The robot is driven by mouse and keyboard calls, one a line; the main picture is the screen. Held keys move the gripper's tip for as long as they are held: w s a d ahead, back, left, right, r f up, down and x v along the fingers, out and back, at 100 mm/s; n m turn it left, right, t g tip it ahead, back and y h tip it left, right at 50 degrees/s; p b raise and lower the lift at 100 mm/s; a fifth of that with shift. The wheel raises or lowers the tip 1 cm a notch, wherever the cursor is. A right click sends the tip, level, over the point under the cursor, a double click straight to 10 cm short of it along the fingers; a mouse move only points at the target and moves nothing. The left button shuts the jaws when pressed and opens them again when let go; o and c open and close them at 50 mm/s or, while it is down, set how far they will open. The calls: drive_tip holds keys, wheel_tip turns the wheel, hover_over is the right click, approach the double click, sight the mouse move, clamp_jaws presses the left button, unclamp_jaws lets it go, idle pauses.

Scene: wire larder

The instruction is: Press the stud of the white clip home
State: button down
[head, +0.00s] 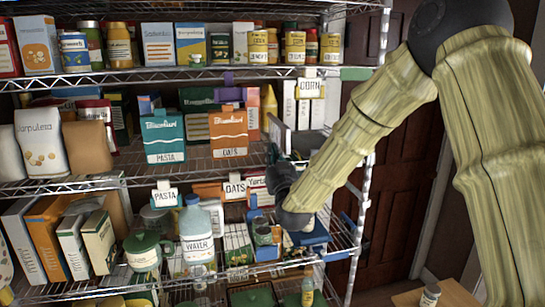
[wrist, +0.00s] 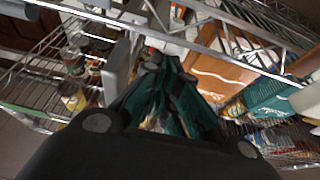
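A white clip (head: 310,73) sits on the upper middle shelf edge with the CORN tag below it. Two more white clips, one above the PASTA tag (head: 163,185) and one above the OATS tag (head: 236,178), sit on the shelf edge below. Their studs are too small to make out. My gripper (head: 272,152) is below and left of the CORN clip, apart from it, partly hidden by my arm. In the wrist view my gripper's dark teal fingers (wrist: 157,64) come together at the tips, and I see nothing held between them.
A teal PASTA box (head: 164,138) and an orange OATS box (head: 228,133) stand left of my gripper. A purple clip (head: 229,78) and a green clip (head: 355,74) flank the CORN clip. Wire shelf edges (wrist: 225,35) lie close around my gripper.

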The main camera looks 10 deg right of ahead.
drive_tip(key=shift+f, duration=0.75)
drive_tip(key=shift+r, duration=0.1)
wheel_tip(320, 180, up, 4)
drive_tip(key=p, duration=0.1)
drive_tip(key=r+b+v, duration=0.1)
drive_tip(key=b+v, duration=0.4)
drive_tip(key=v, duration=0.4)
drive_tip(key=s+f+g, duration=0.4)
drive_tip(key=f, duration=1.1)
drive_tip(key=s+d+f+g+b, duration=0.1)
drive_tip(key=s+f+g, duration=0.25)
drive_tip(key=f, duration=1.05)
drive_tip(key=s+f+g, duration=0.3)
drive_tip(key=s+f, duration=0.1)
drive_tip(key=f, duration=1.1)
drive_tip(key=s+d+f+g, duration=0.2)
drive_tip(key=s+f+g, duration=0.4)
drive_tip(key=s+f, duration=1.1)
drive_tip(key=s+f+g, duration=0.2)
drive_tip(key=s+f, duration=0.2)
drive_tip(key=s, duration=0.6)
drive_tip(key=s+d+f+m+g+b, duration=0.1)
drive_tip(key=s+f+g, duration=0.2)
drive_tip(key=s, duration=0.7)
drive_tip(key=shift+d+f+h, duration=0.3)
drive_tip(key=shift+d+f, duration=0.05)
drive_tip(key=shift+f, duration=0.05)
